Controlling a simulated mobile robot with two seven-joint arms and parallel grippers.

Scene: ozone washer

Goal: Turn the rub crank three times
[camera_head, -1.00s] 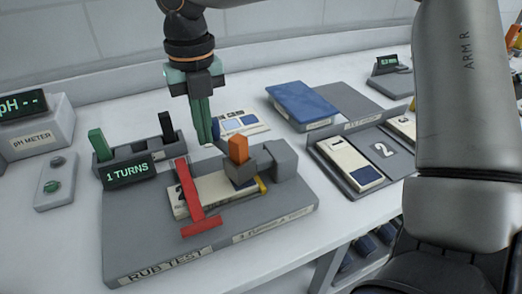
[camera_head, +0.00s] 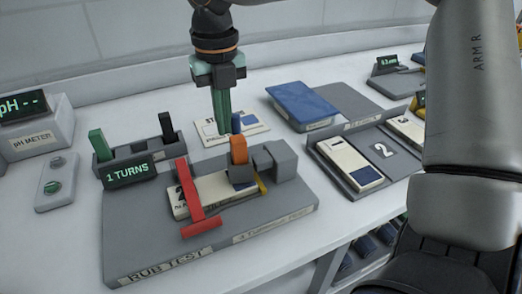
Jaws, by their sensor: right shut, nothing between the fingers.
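The rub test rig (camera_head: 140,235) is a grey base with a counter (camera_head: 127,171) reading "1 TURNS". A red T-shaped piece (camera_head: 191,200) lies across a pale numbered card (camera_head: 225,190) on it. An upright orange block (camera_head: 239,150) stands above a dark grey block (camera_head: 241,174). A short blue peg (camera_head: 236,122) shows just behind the orange block. Which part is the crank is not clear. My right gripper (camera_head: 222,138) points down behind the rig, its green fingers shut and empty, just left of the blue peg; contact cannot be told. My left gripper is out of view.
Left are a pH meter (camera_head: 37,130), a button box (camera_head: 55,186) and a rack with green and black levers (camera_head: 133,154). A card (camera_head: 250,131) lies behind my gripper. Right are a blue pad (camera_head: 302,104) and a tray (camera_head: 327,172) holding cards. My right arm covers the far right.

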